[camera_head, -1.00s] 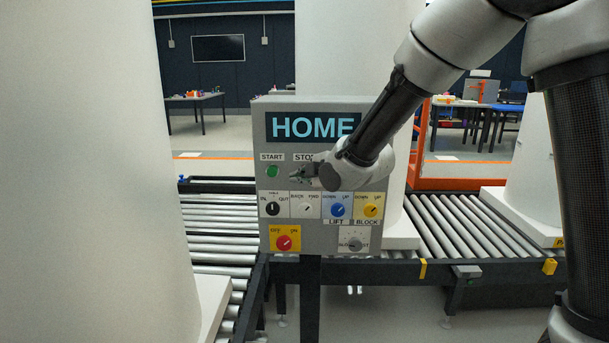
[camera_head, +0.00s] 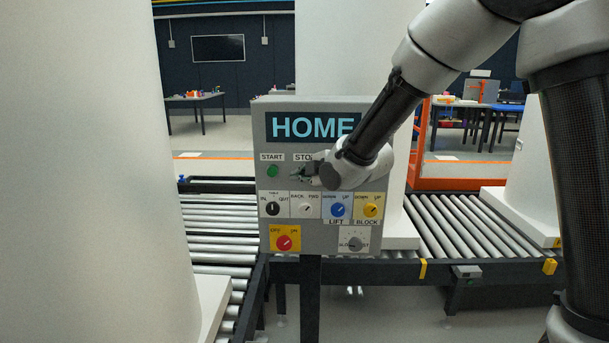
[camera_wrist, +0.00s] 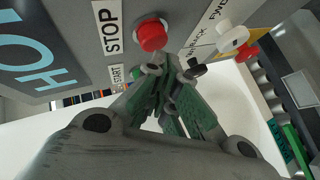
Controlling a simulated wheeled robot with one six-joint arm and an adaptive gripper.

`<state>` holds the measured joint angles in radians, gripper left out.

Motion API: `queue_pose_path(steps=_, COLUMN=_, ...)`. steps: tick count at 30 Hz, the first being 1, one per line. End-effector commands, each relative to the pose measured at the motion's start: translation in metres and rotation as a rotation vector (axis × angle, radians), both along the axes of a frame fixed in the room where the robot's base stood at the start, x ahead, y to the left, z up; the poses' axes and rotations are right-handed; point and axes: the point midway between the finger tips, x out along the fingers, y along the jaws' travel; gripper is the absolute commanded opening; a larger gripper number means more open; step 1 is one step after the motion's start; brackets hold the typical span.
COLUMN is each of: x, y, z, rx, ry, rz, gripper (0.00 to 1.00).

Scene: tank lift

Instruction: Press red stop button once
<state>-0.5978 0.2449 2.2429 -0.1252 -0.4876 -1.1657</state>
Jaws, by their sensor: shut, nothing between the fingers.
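The red stop button (camera_wrist: 152,35) stands out from the grey control panel (camera_head: 310,108) beside the STOP label (camera_wrist: 107,28) in the wrist view. In the head view my gripper and wrist cover it. My gripper (camera_wrist: 165,62) is shut and empty, with its fingertips just in front of the panel close to the red button. I cannot tell whether the tips touch it. In the head view my gripper (camera_head: 298,172) is below the STOP label, to the right of the green start button (camera_head: 273,171).
The panel also carries a black knob (camera_head: 273,208), a blue knob (camera_head: 337,210), a yellow knob (camera_head: 371,210) and a red knob on a yellow plate (camera_head: 284,243). A HOME display (camera_head: 300,126) is at its top. Roller conveyors (camera_head: 465,230) and white columns (camera_head: 115,150) surround it.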

Motion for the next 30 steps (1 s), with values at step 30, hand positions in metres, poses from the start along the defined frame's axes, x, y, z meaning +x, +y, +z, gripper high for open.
queue_pose_path(steps=30, x=0.0092, y=-0.0001, z=0.0001, rx=0.0, ry=0.0, rz=0.0, gripper=0.0)
